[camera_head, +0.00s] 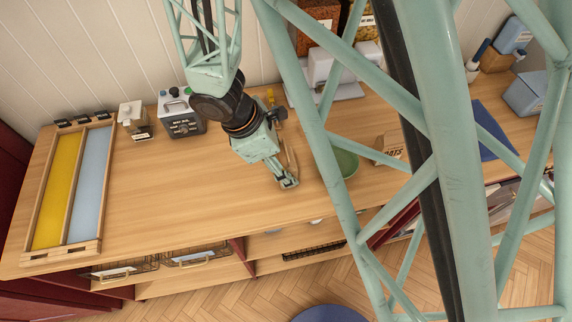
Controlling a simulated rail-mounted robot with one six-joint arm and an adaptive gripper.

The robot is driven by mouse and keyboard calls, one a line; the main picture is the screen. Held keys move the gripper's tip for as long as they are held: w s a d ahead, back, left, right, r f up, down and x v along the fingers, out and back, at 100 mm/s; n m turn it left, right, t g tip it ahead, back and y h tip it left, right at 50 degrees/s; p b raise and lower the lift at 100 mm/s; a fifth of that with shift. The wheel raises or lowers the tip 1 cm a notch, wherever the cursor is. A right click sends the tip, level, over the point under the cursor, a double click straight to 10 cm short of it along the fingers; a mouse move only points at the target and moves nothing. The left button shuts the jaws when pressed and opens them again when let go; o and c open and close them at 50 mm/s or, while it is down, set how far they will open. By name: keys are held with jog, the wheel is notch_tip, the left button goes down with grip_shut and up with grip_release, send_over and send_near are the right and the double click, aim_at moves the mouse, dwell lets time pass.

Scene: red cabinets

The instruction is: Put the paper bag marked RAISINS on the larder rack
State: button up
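My gripper (287,182) hangs over the wooden counter, left of a green bowl (345,163). Its fingers are small and seen from above, so I cannot tell whether they are open or shut. No bag can be seen clearly in it. A brown paper bag (391,149) stands on the counter right of the bowl, partly behind my pale green frame. It has dark lettering that I cannot read surely as RAISINS. I cannot pick out the larder rack with certainty; a shelf with wire baskets (315,250) shows below the counter's front edge.
A tray with yellow and pale blue panels (102,185) lies on the left of the counter (190,205). A grey boxy device (182,115) and a small beige container (132,117) stand at the back. Blue boxes (526,93) stand at right. The counter's left middle is clear.

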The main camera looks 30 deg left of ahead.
jog(key=shift+f, duration=0.15)
jog(key=o, duration=1)
jog(key=shift+r, duration=0.2)
jog(key=shift+p+v, duration=4.35)
jog(key=shift+v, duration=1.6)
jog(key=shift+a, duration=0.1)
